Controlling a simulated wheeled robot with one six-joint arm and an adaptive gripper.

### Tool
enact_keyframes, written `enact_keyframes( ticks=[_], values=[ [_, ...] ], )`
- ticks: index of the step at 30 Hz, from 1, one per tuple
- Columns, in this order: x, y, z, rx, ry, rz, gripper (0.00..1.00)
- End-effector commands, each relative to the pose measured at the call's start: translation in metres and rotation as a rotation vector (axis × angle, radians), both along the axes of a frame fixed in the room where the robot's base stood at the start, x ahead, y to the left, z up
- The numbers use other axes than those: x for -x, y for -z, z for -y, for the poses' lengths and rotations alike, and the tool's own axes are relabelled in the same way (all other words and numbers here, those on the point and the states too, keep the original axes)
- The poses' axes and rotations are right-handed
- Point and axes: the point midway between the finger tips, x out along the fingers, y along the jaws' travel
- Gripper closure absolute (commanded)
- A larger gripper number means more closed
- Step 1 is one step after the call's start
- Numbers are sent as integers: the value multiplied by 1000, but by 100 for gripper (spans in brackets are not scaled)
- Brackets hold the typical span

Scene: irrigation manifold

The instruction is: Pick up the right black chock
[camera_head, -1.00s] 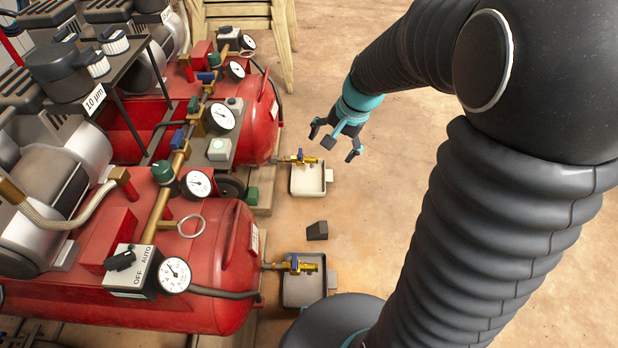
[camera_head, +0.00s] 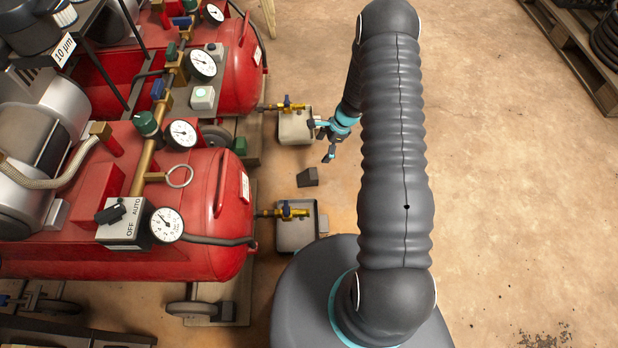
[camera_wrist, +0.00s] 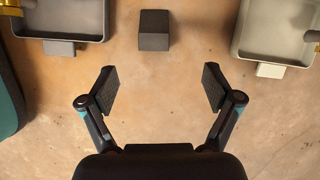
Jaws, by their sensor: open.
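A dark grey-black wedge-shaped chock (camera_head: 307,177) lies on the floor between two drip trays. It also shows as a dark block at the top centre of the wrist view (camera_wrist: 154,30). It is the only loose black chock I can make out. My gripper (camera_head: 322,140) hangs above the floor, a little beyond the chock in the head view. In the wrist view my gripper (camera_wrist: 159,88) is open and empty, its two pads wide apart. The chock lies ahead of the gap between them, not touching either pad.
The cream tray (camera_head: 295,141) and the grey tray (camera_head: 315,232) flank the chock under brass valves. Red tanks (camera_head: 190,215) stand to the left. A wooden pallet (camera_head: 580,50) is at the top right. The floor on the right is clear.

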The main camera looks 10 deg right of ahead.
Motion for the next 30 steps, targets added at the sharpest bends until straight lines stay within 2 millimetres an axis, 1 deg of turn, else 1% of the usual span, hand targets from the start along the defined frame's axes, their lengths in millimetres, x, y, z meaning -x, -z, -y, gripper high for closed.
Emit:
enact_keyframes(
  ticks=[1,3,7,18,21,28,30],
  values=[
    [3,12,1,-3,20,-14,10],
    [4,22,2,-7,42,-26,10],
    [6,36,1,-8,58,-36,10],
    [3,93,-23,-8,56,-36,10],
    [3,103,-27,-9,59,-35,10],
    [3,115,-32,-8,57,-36,10],
    [4,124,-36,-8,57,-37,10]
  ],
)
